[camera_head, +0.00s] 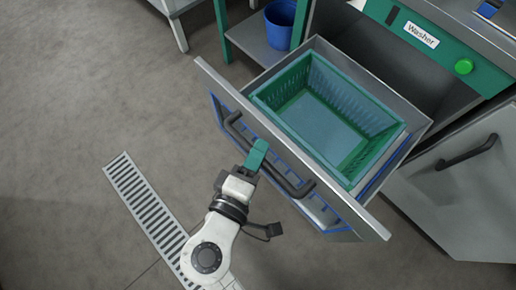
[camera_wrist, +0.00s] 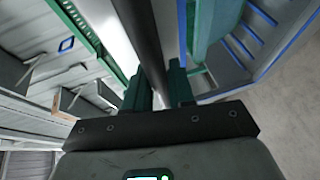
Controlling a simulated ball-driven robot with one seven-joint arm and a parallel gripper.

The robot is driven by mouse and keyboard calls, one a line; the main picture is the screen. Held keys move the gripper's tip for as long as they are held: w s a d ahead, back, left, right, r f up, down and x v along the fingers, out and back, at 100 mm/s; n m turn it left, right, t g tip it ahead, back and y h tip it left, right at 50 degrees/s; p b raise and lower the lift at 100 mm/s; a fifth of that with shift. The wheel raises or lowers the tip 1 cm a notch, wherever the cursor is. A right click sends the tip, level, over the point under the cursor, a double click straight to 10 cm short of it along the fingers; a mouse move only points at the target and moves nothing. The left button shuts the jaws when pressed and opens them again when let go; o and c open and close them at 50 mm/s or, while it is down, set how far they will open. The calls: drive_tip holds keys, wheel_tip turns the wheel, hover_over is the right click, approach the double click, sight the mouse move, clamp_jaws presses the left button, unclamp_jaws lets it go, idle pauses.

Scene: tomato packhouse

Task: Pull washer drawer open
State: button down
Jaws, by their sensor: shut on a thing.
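The washer drawer (camera_head: 290,143) is pulled out from the washer, with a green basket (camera_head: 273,95) inside that looks empty. A dark bar handle (camera_head: 290,184) runs along the drawer's front. My gripper (camera_head: 257,156) is at the middle of this handle, shut on it. In the wrist view the handle (camera_wrist: 140,35) passes between the green fingers of my gripper (camera_wrist: 158,88). The part of the handle between the fingers is hidden in the head view.
The washer panel (camera_head: 440,45) has a label and a green button (camera_head: 463,66). A cabinet with a handle (camera_head: 467,152) stands at the right. A blue bucket (camera_head: 281,27) sits on a low shelf at the top. A floor drain (camera_head: 147,212) lies left of my arm; open floor is at the left.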

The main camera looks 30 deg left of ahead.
drive_tip(key=c, duration=1.1)
unclamp_jaws()
drive_tip(key=shift+o, duration=0.2)
drive_tip(key=s+r+p, duration=0.1)
drive_tip(key=s+r, duration=0.1)
drive_tip(key=s, duration=0.8)
drive_tip(key=shift+s+d, duration=0.3)
drive_tip(key=shift+f, duration=0.1)
